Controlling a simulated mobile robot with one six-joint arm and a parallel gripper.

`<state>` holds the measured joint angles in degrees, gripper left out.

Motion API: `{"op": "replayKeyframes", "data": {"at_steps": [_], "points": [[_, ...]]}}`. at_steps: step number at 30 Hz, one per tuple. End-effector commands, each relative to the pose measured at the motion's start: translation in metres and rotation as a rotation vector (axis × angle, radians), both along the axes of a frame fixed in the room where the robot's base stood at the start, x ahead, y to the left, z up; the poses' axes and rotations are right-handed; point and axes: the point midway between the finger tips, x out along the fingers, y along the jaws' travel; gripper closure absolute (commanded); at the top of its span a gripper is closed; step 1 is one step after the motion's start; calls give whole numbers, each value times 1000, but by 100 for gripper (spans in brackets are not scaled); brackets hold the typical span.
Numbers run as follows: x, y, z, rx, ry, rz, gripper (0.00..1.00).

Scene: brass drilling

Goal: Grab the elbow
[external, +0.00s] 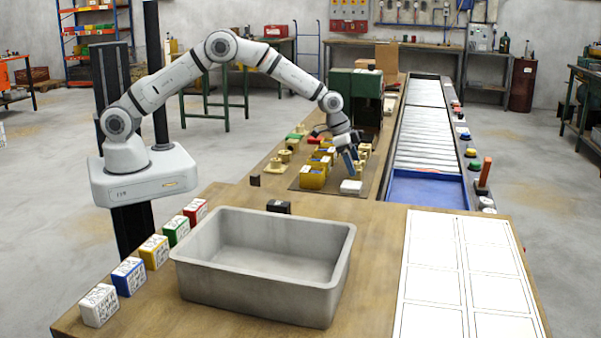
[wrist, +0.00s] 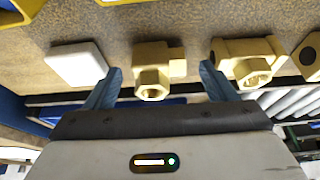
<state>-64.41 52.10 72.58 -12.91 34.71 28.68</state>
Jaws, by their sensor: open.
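In the wrist view, a brass fitting (wrist: 153,72) with a hex end and a short side branch on the right sits between the fingertips; it looks like an elbow. My gripper (wrist: 162,76) is open, one blue finger on each side of that fitting, with visible gaps. A second brass fitting (wrist: 248,62) with a round open end lies just right of the right finger. In the external view my gripper (external: 352,160) is low over the right part of the mat, and it hides the fitting there.
A white block (wrist: 77,64) lies left of the fingers. A conveyor (external: 424,130) runs along the right. A grey tub (external: 262,282) stands in front.

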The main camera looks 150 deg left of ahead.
Motion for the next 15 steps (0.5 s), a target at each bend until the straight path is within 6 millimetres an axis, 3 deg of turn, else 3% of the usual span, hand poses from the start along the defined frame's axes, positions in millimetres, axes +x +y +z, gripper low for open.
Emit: {"op": "replayKeyframes", "data": {"at_steps": [4, 12, 15], "points": [[5, 4, -15, 0, 0, 0, 22], [6, 5, -18, 1, 0, 0, 22], [6, 5, -18, 1, 0, 0, 28]]}}
